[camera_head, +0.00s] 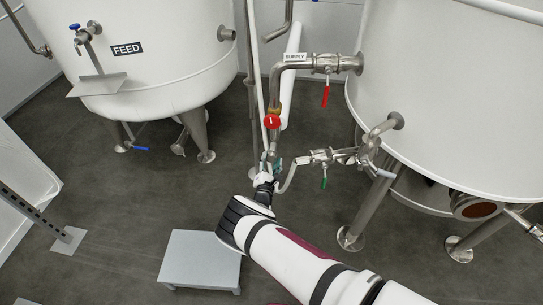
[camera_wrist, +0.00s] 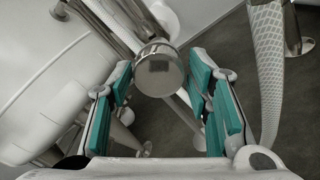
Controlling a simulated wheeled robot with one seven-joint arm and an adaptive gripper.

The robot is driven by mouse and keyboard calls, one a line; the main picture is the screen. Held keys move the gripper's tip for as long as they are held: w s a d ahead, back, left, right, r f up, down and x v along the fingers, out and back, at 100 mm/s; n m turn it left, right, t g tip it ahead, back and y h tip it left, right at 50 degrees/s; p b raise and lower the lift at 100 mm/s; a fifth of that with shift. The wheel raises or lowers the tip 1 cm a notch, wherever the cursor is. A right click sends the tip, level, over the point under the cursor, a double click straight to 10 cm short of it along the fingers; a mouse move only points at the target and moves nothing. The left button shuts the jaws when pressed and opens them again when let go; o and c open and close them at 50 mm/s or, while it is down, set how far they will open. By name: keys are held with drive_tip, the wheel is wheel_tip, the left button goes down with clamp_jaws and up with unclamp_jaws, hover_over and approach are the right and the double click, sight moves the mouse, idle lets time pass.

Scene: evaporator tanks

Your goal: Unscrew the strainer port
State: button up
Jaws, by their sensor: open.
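The strainer port shows in the wrist view as a round metal cap (camera_wrist: 158,72) with a small dark square on its end face, at the end of a metal pipe branch. My gripper (camera_head: 270,172) is at the lower end of the supply piping in the head view and covers the port there. In the wrist view, the teal-padded fingers are open, one to the left and one to the right of the cap. The cap lies ahead between the fingertips. I see gaps on both sides, and cannot tell how deep it sits between the pads.
A green-handled valve (camera_head: 323,157) is close right of my gripper. A braided hose (camera_wrist: 268,70) runs along the right. Large tanks stand both sides; a grey step (camera_head: 200,258) is below.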

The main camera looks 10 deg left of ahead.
drive_tip(key=shift+m, duration=1.2)
drive_tip(key=m+p, duration=0.2)
drive_tip(key=m, duration=0.3)
clamp_jaws()
drive_tip(key=shift+a+f+n+b, duration=0.1)
drive_tip(key=shift+n+b, duration=0.4)
drive_tip(key=shift+n, duration=0.6)
drive_tip(key=n+b, duration=0.1)
drive_tip(key=n, duration=0.2)
drive_tip(key=n+b, duration=0.1)
drive_tip(key=n, duration=0.1)
drive_tip(key=shift+n, duration=0.3)
drive_tip(key=shift+n+b, duration=0.6)
drive_tip(key=shift+n, duration=0.7)
